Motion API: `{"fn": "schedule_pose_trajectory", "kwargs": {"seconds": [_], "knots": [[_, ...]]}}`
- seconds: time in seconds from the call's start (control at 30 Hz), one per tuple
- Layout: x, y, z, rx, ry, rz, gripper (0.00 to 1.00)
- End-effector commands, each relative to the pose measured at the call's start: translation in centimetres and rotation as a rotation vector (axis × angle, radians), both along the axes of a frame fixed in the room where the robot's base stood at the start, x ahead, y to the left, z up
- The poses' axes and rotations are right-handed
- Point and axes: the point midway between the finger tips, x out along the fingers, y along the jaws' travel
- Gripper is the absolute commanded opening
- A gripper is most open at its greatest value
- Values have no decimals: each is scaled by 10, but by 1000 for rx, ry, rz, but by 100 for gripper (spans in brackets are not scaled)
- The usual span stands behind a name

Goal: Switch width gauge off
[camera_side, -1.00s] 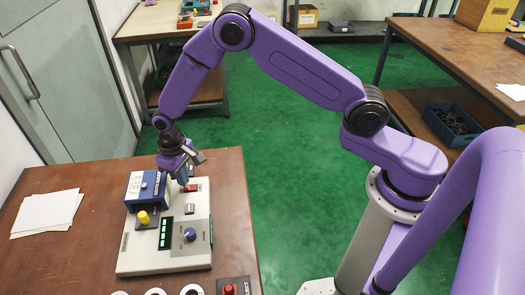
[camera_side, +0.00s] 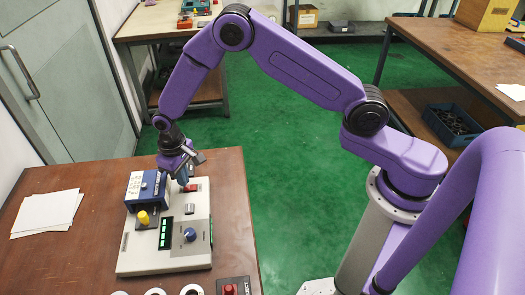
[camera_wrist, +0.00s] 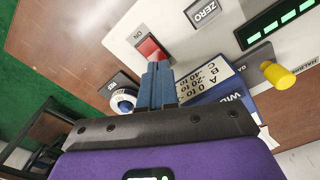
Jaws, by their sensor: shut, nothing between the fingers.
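The width gauge is a pale grey box (camera_side: 140,262) with a lit green display (camera_side: 165,233), a blue knob (camera_side: 190,235) and a yellow-topped plunger (camera_side: 143,217). Its red rocker switch (camera_side: 190,187) is at the far end; the switch also shows in the wrist view (camera_wrist: 150,50), with "ON" printed beside one end. The green display bars (camera_wrist: 285,27) are lit in the wrist view too. My gripper (camera_wrist: 158,72) is shut and empty, its blue fingertips at the near edge of the red switch. I cannot tell whether they touch it; they hide part of it.
A blue box (camera_side: 135,192) stands on the gauge's left, close to my gripper. Several rings (camera_side: 192,290) and a red button (camera_side: 229,290) are at the table's front edge. White papers (camera_side: 47,212) lie at left. A white ring-like dial (camera_wrist: 123,103) is left of my fingers.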

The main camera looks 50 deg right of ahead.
Motion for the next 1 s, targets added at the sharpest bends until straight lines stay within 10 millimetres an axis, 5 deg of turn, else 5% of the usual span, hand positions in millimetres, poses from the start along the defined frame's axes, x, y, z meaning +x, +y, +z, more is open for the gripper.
{"fn": "schedule_pose_trajectory", "kwargs": {"seconds": [1.0], "knots": [[0, 0, -13, 0, 0, 0, 0]]}}
